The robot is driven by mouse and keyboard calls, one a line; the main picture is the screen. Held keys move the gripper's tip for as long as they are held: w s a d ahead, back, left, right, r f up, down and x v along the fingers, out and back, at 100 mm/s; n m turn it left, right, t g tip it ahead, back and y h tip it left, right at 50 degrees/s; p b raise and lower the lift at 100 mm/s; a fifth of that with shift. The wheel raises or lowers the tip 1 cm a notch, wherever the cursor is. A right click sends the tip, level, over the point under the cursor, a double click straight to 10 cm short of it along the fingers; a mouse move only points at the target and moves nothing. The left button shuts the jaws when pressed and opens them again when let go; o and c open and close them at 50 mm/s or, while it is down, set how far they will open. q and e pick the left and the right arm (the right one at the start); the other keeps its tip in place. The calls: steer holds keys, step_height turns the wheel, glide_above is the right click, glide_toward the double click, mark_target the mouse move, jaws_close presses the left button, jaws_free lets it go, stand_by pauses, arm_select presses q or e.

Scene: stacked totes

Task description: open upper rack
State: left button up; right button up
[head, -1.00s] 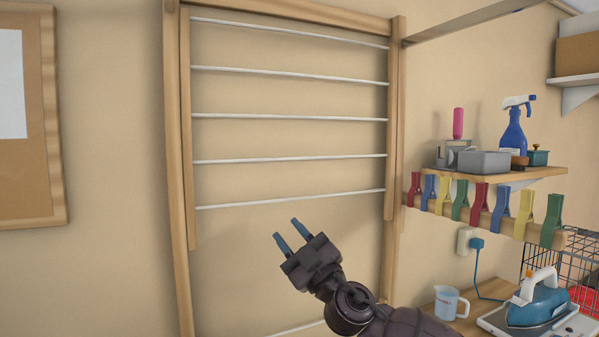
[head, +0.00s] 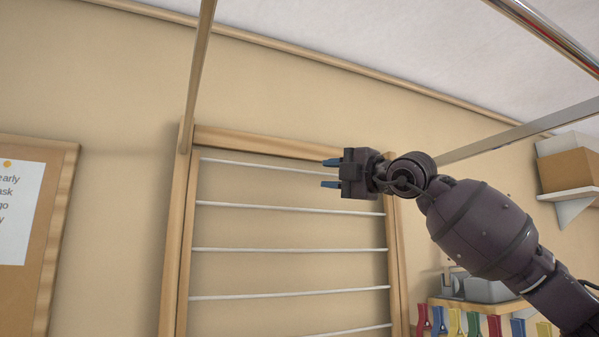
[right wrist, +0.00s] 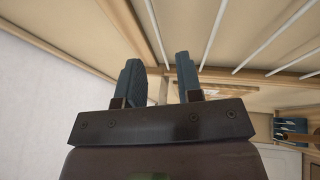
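The wooden wall rack (head: 178,235) with several white rods stands nearly flat against the beige wall in the head view; its lower end is out of frame. My right gripper (head: 328,173) is raised in front of the rack's upper right part, its two blue fingers pointing left. The fingers are apart with nothing between them. In the right wrist view the gripper (right wrist: 160,80) also shows its fingers apart, with white rods (right wrist: 157,35) beyond. I cannot tell whether it touches the rack. My left gripper is not in view.
A wooden bar (head: 200,75) and a grey bar (head: 515,132) run out from the wall beside the rack's top. A metal rod (head: 548,32) crosses the upper right. A pinboard (head: 60,230) hangs left; a shelf with clothespins (head: 500,308) is lower right.

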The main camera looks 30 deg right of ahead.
mark_target(298, 171)
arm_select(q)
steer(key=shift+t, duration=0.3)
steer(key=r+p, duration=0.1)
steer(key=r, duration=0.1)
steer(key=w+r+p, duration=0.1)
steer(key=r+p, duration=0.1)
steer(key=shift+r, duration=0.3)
arm_select(e)
steer(key=shift+h, duration=0.3)
steer(key=x, duration=0.7)
steer(key=r+x, duration=0.1)
steer(key=x, duration=0.2)
steer(key=shift+w+d+r, duration=0.1)
steer(key=shift+w+d, duration=0.1)
steer(key=shift+d, duration=0.15)
jaws_close()
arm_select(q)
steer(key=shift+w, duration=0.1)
